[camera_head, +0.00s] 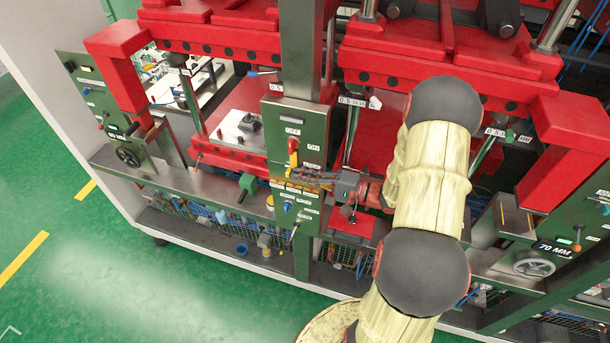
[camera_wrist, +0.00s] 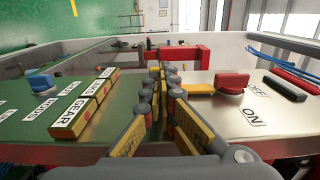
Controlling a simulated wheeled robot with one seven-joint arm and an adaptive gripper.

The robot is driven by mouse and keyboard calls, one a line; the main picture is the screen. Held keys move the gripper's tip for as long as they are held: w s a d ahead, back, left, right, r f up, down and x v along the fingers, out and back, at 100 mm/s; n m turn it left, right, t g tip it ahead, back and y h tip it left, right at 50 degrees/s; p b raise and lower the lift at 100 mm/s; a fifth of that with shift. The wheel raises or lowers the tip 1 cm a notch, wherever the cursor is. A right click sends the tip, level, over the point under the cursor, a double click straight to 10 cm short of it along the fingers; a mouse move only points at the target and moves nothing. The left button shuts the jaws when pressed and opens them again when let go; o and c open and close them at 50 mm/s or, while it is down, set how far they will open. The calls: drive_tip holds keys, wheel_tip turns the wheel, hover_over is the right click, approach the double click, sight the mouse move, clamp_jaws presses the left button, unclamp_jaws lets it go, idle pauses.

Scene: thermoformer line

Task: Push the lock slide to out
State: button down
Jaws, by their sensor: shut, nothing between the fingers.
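My gripper (camera_head: 297,177) is shut and empty at the green control panel (camera_head: 283,115), just below the red ON/OFF switch. In the wrist view its closed fingers (camera_wrist: 163,70) point away along the panel face. A short yellow piece (camera_wrist: 199,89) lies between the fingers and the red switch knob (camera_wrist: 231,83); it may be the lock slide, but no label on it can be read. Whether a finger touches it cannot be told.
A blue knob (camera_wrist: 41,80) sits beyond the label bars; it also shows low on the panel in the head view (camera_head: 288,207). A green-handled lever (camera_head: 247,183) stands left of the panel. Red press frames (camera_head: 215,38) rise behind. Green floor (camera_head: 120,285) is clear at the left.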

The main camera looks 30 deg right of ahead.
sight(289, 172)
drive_tip(key=b+x, duration=0.2)
drive_tip(key=shift+w+a, duration=0.2)
drive_tip(key=shift+w, duration=0.05)
idle(0.3)
